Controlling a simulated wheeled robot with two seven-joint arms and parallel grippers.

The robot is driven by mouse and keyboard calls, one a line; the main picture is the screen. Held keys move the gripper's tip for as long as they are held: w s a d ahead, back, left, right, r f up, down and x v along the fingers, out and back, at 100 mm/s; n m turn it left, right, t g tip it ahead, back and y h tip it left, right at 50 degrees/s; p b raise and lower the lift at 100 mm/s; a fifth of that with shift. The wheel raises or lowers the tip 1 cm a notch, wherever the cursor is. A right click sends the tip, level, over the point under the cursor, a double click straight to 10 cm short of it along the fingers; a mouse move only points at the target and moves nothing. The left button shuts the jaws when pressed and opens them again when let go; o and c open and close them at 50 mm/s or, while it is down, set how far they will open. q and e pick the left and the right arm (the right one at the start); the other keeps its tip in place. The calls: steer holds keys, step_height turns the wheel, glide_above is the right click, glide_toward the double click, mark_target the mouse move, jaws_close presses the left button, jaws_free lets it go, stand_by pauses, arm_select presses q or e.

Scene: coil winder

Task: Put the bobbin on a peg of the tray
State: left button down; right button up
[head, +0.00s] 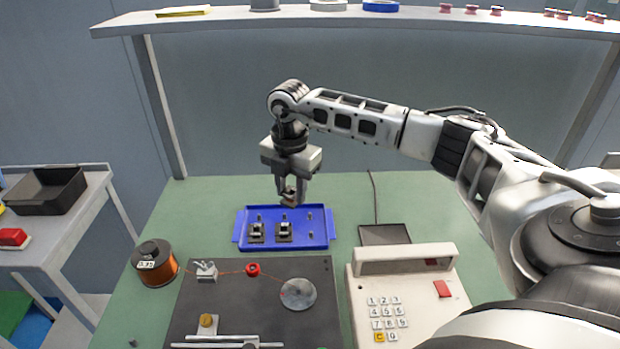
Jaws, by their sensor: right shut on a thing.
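My right gripper (290,198) is shut on a small bobbin (289,194), mostly hidden between its fingers. It points down above the back part of the blue tray (321,243). Several thin upright pegs show in the tray, including a bare back-row peg (284,216) and a bare front-right peg (310,236). Two dark square pieces with pale centres (256,232) sit in the front row at left and middle. The held bobbin appears above the tray floor; its exact height over the pegs is hard to tell. My left gripper is out of view.
In front of the tray are a dark plate (230,310) with a round disc (298,294), a copper wire spool (155,264) at left and a keypad machine (405,290) at right. A shelf (340,22) spans the back.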

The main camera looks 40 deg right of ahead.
steer(key=d+m, duration=0.1)
steer(key=m, duration=0.3)
steer(key=d+m, duration=0.2)
steer(key=m, duration=0.1)
steer(key=d+f+m, duration=0.1)
steer(key=d+m, duration=0.1)
steer(key=m, duration=0.2)
steer(key=shift+s+d+m, duration=0.1)
steer(key=shift+m, duration=0.2)
steer(key=shift+f, duration=0.4)
step_height(320, 180, down, 2)
steer(key=b, duration=0.2)
steer(key=shift+f+b, duration=0.2)
steer(key=shift+b, duration=0.15)
steer(key=shift+f+b, duration=0.65)
steer(key=shift+f, duration=0.15)
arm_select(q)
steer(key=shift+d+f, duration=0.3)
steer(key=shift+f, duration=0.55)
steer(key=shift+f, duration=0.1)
arm_select(e)
steer(key=shift+f, duration=0.1)
